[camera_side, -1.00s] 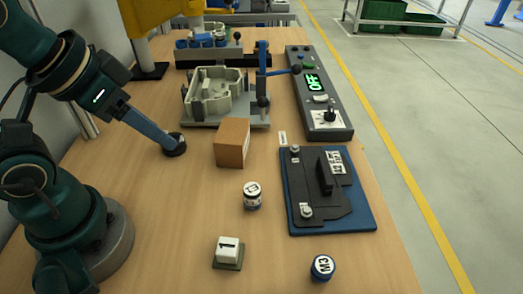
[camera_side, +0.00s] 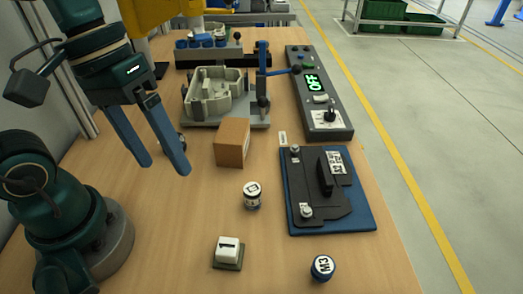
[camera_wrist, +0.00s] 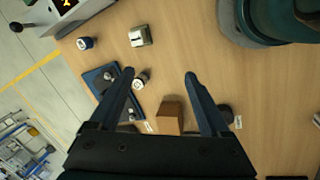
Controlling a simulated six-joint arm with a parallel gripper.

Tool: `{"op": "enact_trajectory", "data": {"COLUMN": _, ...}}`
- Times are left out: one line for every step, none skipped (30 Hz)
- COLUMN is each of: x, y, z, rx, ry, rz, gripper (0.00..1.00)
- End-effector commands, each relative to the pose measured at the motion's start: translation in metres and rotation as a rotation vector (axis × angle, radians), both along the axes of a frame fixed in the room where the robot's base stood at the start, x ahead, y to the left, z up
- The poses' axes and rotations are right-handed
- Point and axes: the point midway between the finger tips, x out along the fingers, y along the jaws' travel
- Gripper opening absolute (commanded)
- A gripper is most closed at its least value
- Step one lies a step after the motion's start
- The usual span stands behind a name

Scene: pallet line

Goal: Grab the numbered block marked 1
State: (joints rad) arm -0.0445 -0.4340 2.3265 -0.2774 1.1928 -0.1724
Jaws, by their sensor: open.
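The block marked 1 (camera_side: 228,247) is a white cube with a black 1 on top. It sits on a small dark green base at the front middle of the wooden table. In the wrist view the block (camera_wrist: 137,36) is small, at the upper left of centre. My gripper (camera_side: 167,168) is open and empty, with both fingers pointing down above the left part of the table. It is up and left of the block in the side view, clearly apart from it. In the wrist view my gripper (camera_wrist: 160,74) has nothing between its fingertips.
A small labelled cylinder (camera_side: 252,197), a blue round cap (camera_side: 322,267) and a blue plate fixture (camera_side: 365,222) lie right of the block. A brown box (camera_side: 232,143) stands near my gripper. A grey housing (camera_side: 215,92) and control panel (camera_side: 320,90) are behind.

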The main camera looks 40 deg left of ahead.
Motion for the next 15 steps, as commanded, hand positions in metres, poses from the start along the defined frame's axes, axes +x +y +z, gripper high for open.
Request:
{"op": "enact_trajectory", "data": {"x": 0.001, "y": -0.005, "z": -0.001, "rx": -0.043, "ry": 0.085, "rz": 0.032, "gripper": 0.81}}
{"op": "enact_trajectory", "data": {"x": 0.002, "y": -0.009, "z": -0.001, "rx": -0.069, "ry": 0.131, "rz": 0.052, "gripper": 0.81}}
{"op": "enact_trajectory", "data": {"x": 0.003, "y": -0.013, "z": -0.002, "rx": -0.103, "ry": 0.192, "rz": 0.077, "gripper": 0.81}}
{"op": "enact_trajectory", "data": {"x": 0.004, "y": -0.016, "z": -0.002, "rx": -0.128, "ry": 0.237, "rz": 0.097, "gripper": 0.81}}
{"op": "enact_trajectory", "data": {"x": 0.005, "y": -0.019, "z": -0.002, "rx": -0.152, "ry": 0.282, "rz": 0.116, "gripper": 0.81}}
{"op": "enact_trajectory", "data": {"x": 0.007, "y": -0.023, "z": -0.002, "rx": -0.183, "ry": 0.341, "rz": 0.140, "gripper": 0.81}}
{"op": "enact_trajectory", "data": {"x": 0.009, "y": -0.026, "z": -0.002, "rx": -0.207, "ry": 0.383, "rz": 0.159, "gripper": 0.81}}
{"op": "enact_trajectory", "data": {"x": 0.011, "y": -0.028, "z": -0.003, "rx": -0.230, "ry": 0.428, "rz": 0.178, "gripper": 0.81}}
{"op": "enact_trajectory", "data": {"x": 0.014, "y": -0.031, "z": -0.003, "rx": -0.260, "ry": 0.483, "rz": 0.202, "gripper": 0.81}}
{"op": "enact_trajectory", "data": {"x": 0.017, "y": -0.033, "z": -0.004, "rx": -0.284, "ry": 0.526, "rz": 0.219, "gripper": 0.81}}
{"op": "enact_trajectory", "data": {"x": 0.020, "y": -0.035, "z": -0.004, "rx": -0.306, "ry": 0.566, "rz": 0.238, "gripper": 0.81}}
{"op": "enact_trajectory", "data": {"x": 0.023, "y": -0.037, "z": -0.006, "rx": -0.335, "ry": 0.622, "rz": 0.263, "gripper": 0.81}}
{"op": "enact_trajectory", "data": {"x": 0.026, "y": -0.038, "z": -0.007, "rx": -0.357, "ry": 0.661, "rz": 0.281, "gripper": 0.81}}
{"op": "enact_trajectory", "data": {"x": 0.029, "y": -0.039, "z": -0.008, "rx": -0.378, "ry": 0.701, "rz": 0.298, "gripper": 0.81}}
{"op": "enact_trajectory", "data": {"x": 0.033, "y": -0.041, "z": -0.011, "rx": -0.407, "ry": 0.752, "rz": 0.321, "gripper": 0.81}}
